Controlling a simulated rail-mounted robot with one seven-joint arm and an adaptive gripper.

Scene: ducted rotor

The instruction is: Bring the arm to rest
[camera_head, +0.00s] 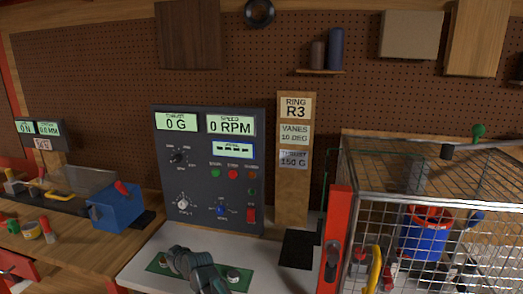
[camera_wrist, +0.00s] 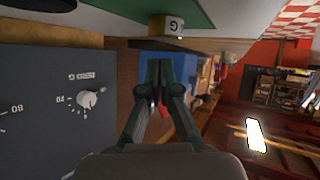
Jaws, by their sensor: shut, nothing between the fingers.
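My gripper (camera_head: 177,257) is low in the head view, over the green mat (camera_head: 237,284) on the pale bench top, in front of the control panel (camera_head: 208,212). In the wrist view its two dark green fingers (camera_wrist: 166,68) are together, with nothing between them. The panel (camera_wrist: 40,125) fills the left of that view, with a white knob (camera_wrist: 88,98) beside the fingers and apart from them. I cannot tell whether the gripper touches the mat.
A wire cage (camera_head: 440,210) with a red front post (camera_head: 334,235) stands to the right, holding a blue and red cylinder (camera_head: 424,238). A blue block (camera_head: 116,207) is on the wooden bench to the left. A sign post (camera_head: 293,195) stands behind.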

